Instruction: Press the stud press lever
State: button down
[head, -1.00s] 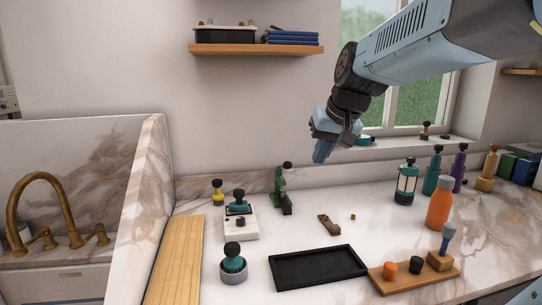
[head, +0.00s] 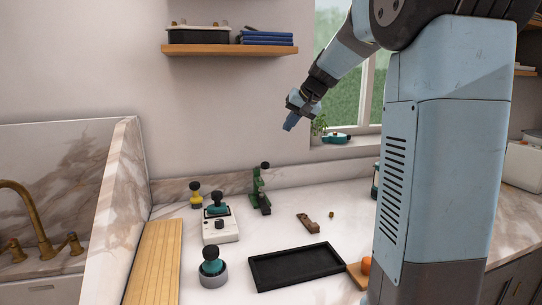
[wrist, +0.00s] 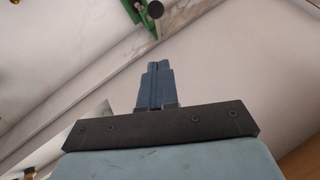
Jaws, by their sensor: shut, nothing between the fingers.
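The green stud press (head: 259,192) stands upright at the back of the marble counter, near the back wall. Its lever carries a black knob (head: 265,166) at the top. My gripper (head: 290,124) hangs above and to the right of the press, apart from it, with its blue fingers pointing down and left. In the wrist view my gripper (wrist: 158,68) is shut and empty. The green press (wrist: 138,12) shows there at the top edge, partly cut off, beyond the fingertips, with its black knob (wrist: 155,9).
A white device (head: 220,229) and a yellow tool (head: 196,196) stand left of the press. A brown wooden piece (head: 308,222) and a black tray (head: 297,266) lie in front and right. A wooden shelf (head: 230,49) hangs above. My own arm hides the right of the counter.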

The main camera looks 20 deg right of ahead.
jog(key=shift+w, duration=0.15)
jog(key=s+f+x, duration=0.1)
jog(key=s+x, duration=0.1)
jog(key=x, duration=1)
jog(key=shift+a+f, duration=0.4)
jog(key=shift+a, duration=0.15)
jog(key=shift+f, duration=0.1)
jog(key=s+f, duration=0.3)
jog(key=f, duration=0.4)
